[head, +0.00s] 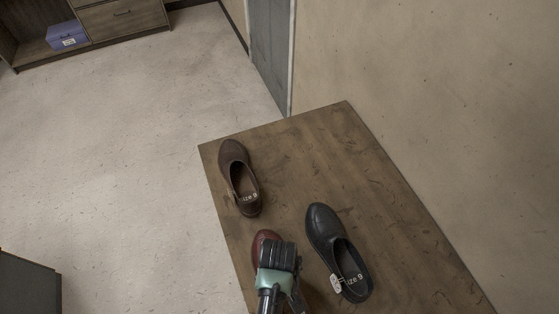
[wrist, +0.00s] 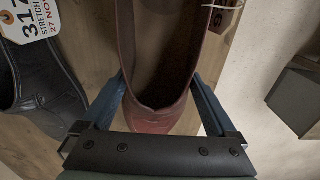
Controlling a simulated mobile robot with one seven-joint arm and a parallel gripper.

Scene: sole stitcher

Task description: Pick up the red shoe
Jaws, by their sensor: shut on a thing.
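The red shoe (head: 264,240) is on the wooden table in the head view, mostly hidden behind my gripper (head: 280,258). In the wrist view the red shoe (wrist: 160,112) fills the middle, with its opening facing up the picture. My gripper (wrist: 160,105) has one blue-grey finger on each side of the shoe's end and is shut on it. Whether the shoe is clear of the table cannot be told.
A black shoe (head: 324,229) with a white tag lies right of my gripper, and also shows at the left in the wrist view (wrist: 45,85). A brown shoe (head: 233,163) lies farther back on the table (head: 375,190). A wall (head: 430,100) stands along the right.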

